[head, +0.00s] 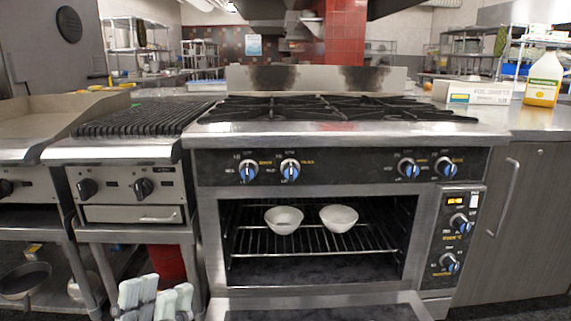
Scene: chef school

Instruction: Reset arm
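My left gripper (156,296) shows at the bottom edge, left of the oven, with pale fingers pointing up. Its fingers appear close together, and I cannot tell whether they are parted or closed. No object shows in it. My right gripper is out of view. The oven (208,230) stands in the middle with its door (320,308) down and open. Two white bowls, a left one (284,219) and a right one (339,217), sit side by side on the wire rack (310,241) inside. The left gripper is outside the oven, apart from the bowls.
A burner top (340,108) is above the oven. A charbroiler (140,118) and a griddle (60,113) stand at left, with pans (25,280) on a shelf below. The right counter (530,122) holds a box (480,92) and a yellow jug (543,80).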

